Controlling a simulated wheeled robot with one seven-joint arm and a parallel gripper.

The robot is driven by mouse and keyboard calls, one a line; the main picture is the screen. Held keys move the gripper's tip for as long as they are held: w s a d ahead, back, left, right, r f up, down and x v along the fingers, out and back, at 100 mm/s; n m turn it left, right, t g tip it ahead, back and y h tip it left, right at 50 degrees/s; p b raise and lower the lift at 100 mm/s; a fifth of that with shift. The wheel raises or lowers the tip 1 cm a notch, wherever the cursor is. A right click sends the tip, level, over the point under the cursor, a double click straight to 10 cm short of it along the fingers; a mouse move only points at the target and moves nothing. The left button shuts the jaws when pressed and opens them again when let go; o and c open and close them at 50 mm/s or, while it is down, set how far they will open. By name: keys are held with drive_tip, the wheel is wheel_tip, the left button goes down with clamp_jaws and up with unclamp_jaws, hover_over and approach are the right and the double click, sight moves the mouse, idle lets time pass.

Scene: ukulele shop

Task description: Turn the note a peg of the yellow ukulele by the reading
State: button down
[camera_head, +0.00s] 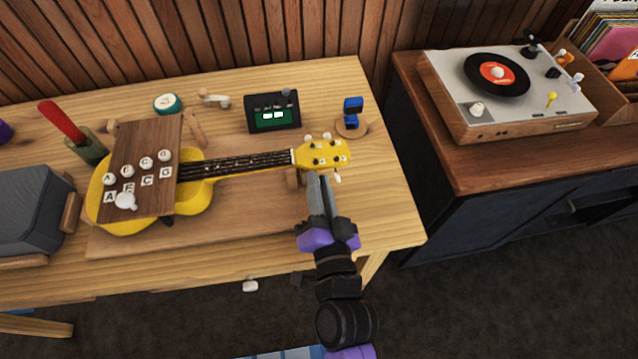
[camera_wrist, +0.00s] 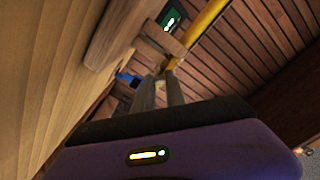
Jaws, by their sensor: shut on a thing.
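The yellow ukulele (camera_head: 200,190) lies on a wooden board on the bench, with its headstock (camera_head: 338,150) pointing right. Two white pegs show on the headstock's far edge and one peg (camera_head: 337,178) on its near edge. My gripper (camera_head: 318,175) reaches up to the near edge. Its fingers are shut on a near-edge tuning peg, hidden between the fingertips. The wrist view also shows the fingers (camera_wrist: 160,88) close together, below a yellow edge of the ukulele (camera_wrist: 208,20). The tuner (camera_head: 272,112) has a lit green screen; its reading is too small to tell.
A brown panel (camera_head: 145,150) with lettered tiles and round knobs covers the ukulele's body. A blue device (camera_head: 352,112) on a round wooden base stands behind the headstock. A turntable (camera_head: 505,90) sits on the right cabinet. The bench's front right corner is clear.

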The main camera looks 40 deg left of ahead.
drive_tip(key=c, duration=1.6)
unclamp_jaws()
drive_tip(key=shift+c, duration=0.2)
drive_tip(key=shift+s+d, duration=0.1)
drive_tip(key=shift+s+d+f, duration=0.15)
drive_tip(key=shift+s+d, duration=0.05)
drive_tip(key=shift+d, duration=0.1)
drive_tip(key=b+v, duration=0.2)
drive_tip(key=v, duration=0.4)
drive_tip(key=shift+s+d, duration=0.25)
drive_tip(key=shift+d, duration=0.05)
